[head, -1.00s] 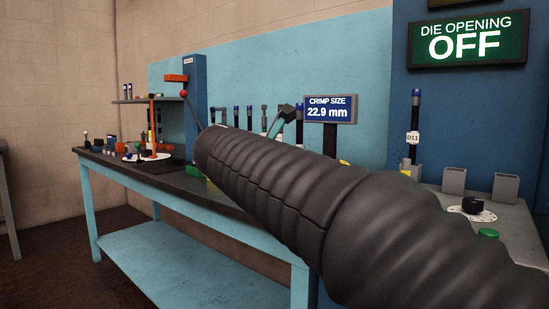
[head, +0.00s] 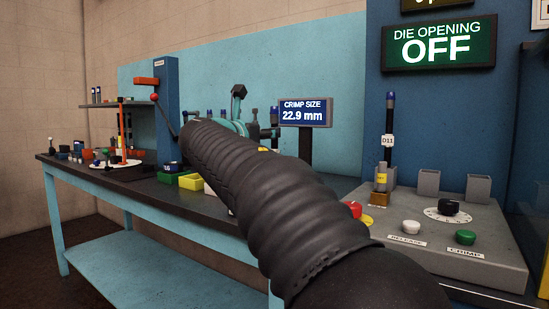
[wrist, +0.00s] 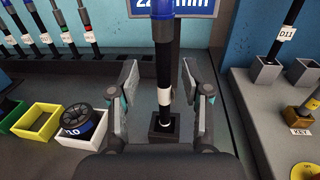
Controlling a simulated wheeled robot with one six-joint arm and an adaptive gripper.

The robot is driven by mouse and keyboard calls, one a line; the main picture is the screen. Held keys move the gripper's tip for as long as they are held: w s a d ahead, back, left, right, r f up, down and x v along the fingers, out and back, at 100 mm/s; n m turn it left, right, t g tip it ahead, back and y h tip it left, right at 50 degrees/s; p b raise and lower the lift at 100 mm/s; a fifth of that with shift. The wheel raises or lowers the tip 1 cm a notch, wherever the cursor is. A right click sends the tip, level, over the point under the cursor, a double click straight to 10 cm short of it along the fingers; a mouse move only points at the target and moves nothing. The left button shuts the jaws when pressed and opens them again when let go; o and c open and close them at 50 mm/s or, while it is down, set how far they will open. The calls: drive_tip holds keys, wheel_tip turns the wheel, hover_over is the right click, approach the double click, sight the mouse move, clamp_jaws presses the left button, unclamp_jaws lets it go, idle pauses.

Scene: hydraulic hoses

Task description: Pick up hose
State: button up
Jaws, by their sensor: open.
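A black hose (wrist: 165,60) with a blue top end and a white band stands upright in a dark square holder (wrist: 159,130) in the wrist view. My gripper (wrist: 166,92) is open, with one finger on each side of this hose near its white band. Gaps show between the fingers and the hose.
Several hoses (wrist: 53,25) stand in a rack at left. A hose labelled D11 (head: 389,115) stands at right by a control panel (head: 450,240). The crimp size sign (head: 303,112) is close behind.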

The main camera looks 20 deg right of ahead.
drive_tip(key=shift+x, duration=2.6)
drive_tip(key=shift+s+d, duration=0.1)
drive_tip(key=shift+s, duration=0.05)
clamp_jaws()
drive_tip(key=shift+r, duration=0.1)
